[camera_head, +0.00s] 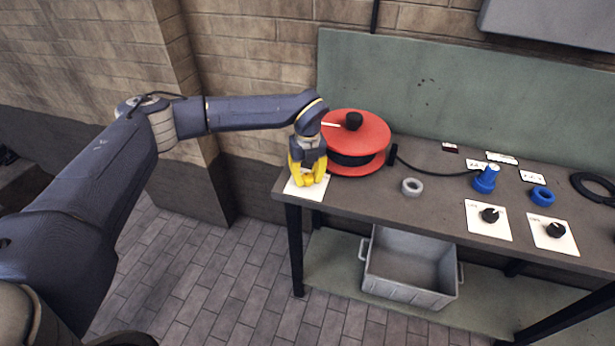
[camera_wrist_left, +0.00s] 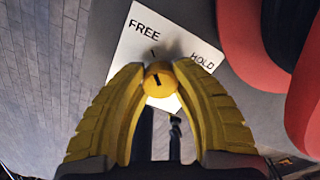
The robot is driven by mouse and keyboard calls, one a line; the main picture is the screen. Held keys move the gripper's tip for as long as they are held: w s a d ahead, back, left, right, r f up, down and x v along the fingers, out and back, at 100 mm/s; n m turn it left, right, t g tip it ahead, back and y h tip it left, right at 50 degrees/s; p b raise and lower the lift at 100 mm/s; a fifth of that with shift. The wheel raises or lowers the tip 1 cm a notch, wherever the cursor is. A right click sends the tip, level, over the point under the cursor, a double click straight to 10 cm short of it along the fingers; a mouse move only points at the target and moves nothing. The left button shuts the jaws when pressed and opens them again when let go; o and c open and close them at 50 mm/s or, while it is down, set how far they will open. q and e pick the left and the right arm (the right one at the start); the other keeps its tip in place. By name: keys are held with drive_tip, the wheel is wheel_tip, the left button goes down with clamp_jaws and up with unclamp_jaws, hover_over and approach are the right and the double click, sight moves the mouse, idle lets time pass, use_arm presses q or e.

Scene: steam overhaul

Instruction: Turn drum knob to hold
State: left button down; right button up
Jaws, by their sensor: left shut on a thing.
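The drum knob (camera_wrist_left: 158,80) is a small round knob, yellowish in the left wrist view, with a black mark on its top. It sits on a white plate (camera_wrist_left: 128,52) printed FREE and HOLD. The mark lies roughly in line with a tick on the FREE side; its exact angle is hard to read. My left gripper (camera_head: 308,182) points down at the plate, at the table's left end. In the left wrist view its yellow fingers (camera_wrist_left: 160,72) are shut on the knob, one on each side. The knob is hidden in the head view. My right gripper is not in view.
The red cable drum (camera_head: 362,133) stands right beside my left gripper. Its black cable runs to a blue plug (camera_head: 485,179). Grey (camera_head: 412,187) and blue (camera_head: 542,197) rings and two other black knobs (camera_head: 490,215) (camera_head: 556,230) are further right. A grey crate (camera_head: 410,265) sits below.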

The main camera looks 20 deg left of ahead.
use_arm(q)
drive_tip(key=shift+m, duration=0.4)
drive_tip(key=m, duration=0.8)
drive_tip(key=shift+m, duration=0.3)
drive_tip(key=m, duration=0.4)
drive_tip(key=shift+d+m, duration=0.1)
drive_tip(key=shift+m, duration=2.1)
drive_tip(key=c, duration=0.9)
unclamp_jaws()
drive_tip(key=shift+c, duration=0.2)
